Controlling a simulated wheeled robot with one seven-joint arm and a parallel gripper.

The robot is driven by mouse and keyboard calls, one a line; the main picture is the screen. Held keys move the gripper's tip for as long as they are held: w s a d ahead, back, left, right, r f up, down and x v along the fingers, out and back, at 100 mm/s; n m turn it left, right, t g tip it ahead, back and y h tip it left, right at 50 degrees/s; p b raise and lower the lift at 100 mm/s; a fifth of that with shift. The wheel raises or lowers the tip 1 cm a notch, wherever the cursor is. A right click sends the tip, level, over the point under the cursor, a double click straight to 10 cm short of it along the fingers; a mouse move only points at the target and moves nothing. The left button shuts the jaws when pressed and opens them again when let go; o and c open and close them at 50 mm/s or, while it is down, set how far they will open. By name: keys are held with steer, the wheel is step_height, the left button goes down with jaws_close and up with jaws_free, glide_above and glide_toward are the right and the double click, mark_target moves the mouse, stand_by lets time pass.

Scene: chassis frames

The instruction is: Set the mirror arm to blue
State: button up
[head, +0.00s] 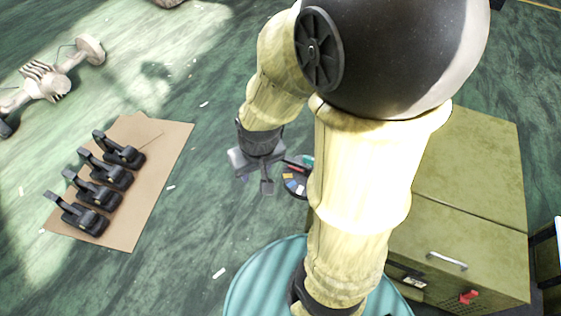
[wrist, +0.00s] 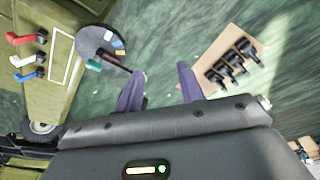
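A dark round disc (wrist: 90,38) with small coloured patches lies at the upper left in the wrist view. A blue patch (wrist: 118,44) sits at its right edge, with yellow, red and teal bits near it. A thin dark bar (wrist: 113,61) reaches from the disc towards my gripper; I cannot tell which colour it points to. In the head view the disc (head: 296,186) is partly hidden behind my arm. My gripper (wrist: 160,82) is open and empty, its two fingers apart, to the right of the disc. It also shows in the head view (head: 257,183), left of the disc.
A yellow-green cabinet (head: 470,170) stands at the right. Red (wrist: 22,38), white (wrist: 22,59) and blue (wrist: 27,76) handles show on it. Several black lever units (head: 88,195) lie on a brown sheet (head: 160,160) at the left. Green floor between is mostly clear.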

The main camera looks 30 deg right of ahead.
steer(key=w+a+f+n+h+b, duration=0.15)
steer(key=f+b, duration=0.35)
steer(key=f, duration=0.7)
steer(key=w+a+f+h+b, duration=0.2)
steer(key=f+b, duration=0.2)
steer(key=f, duration=0.8)
steer(key=w+d+f+n+t+h+b, duration=0.25)
steer(key=d+f+h+b, duration=0.2)
steer(key=f, duration=0.25)
steer(key=r+n+t+h+b, duration=0.1)
steer(key=t+h, duration=0.1)
steer(key=r+n+t+h+b, duration=0.1)
steer(key=r+t+h+b, duration=0.1)
steer(key=r+n+t+h+b, duration=0.1)
steer(key=t+h+b, duration=0.1)
steer(key=shift+w+d+r+n, duration=0.15)
steer(key=shift+d+r+n, duration=0.05)
steer(key=shift+r+n, duration=0.1)
